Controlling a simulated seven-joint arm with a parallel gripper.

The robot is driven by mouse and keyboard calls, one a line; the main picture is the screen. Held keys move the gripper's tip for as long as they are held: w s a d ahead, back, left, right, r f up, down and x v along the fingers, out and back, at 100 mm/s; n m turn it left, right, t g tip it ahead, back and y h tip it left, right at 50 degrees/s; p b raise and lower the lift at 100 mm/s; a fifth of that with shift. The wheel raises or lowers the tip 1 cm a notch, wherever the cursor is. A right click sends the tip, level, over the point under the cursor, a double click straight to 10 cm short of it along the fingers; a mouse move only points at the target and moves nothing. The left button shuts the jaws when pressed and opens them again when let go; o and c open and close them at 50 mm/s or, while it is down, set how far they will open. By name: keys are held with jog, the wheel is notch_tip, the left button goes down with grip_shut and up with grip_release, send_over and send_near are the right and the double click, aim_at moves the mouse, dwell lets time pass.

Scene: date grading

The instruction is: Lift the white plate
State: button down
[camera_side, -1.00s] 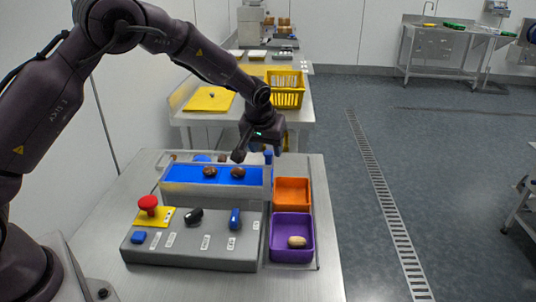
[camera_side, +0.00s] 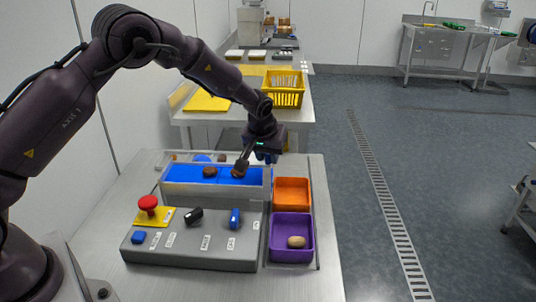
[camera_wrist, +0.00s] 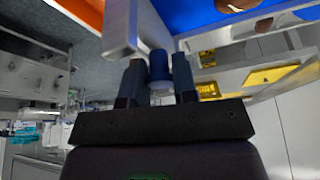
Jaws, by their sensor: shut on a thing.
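My gripper (camera_side: 266,156) is at the far right end of the blue belt. In the wrist view its two dark fingers (camera_wrist: 157,80) are closed around a blue round knob (camera_wrist: 159,66). A pale, whitish plate (camera_wrist: 119,28) stands right beside the knob, and the knob appears joined to it. In the side view the plate and knob are mostly hidden by my gripper, so I cannot tell whether the plate is raised.
Brown dates (camera_side: 209,172) lie on the blue belt (camera_side: 190,174); one is close to my gripper. An orange bin (camera_side: 292,206) and a purple bin (camera_side: 292,253) holding a pale date stand at right. A grey control box (camera_side: 190,257) with a red button (camera_side: 148,203) is in front.

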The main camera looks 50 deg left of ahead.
notch_tip(320, 180, up, 5)
dwell(0.3)
jog(key=c, duration=0.9)
grip_release()
jog(key=v, duration=1.3)
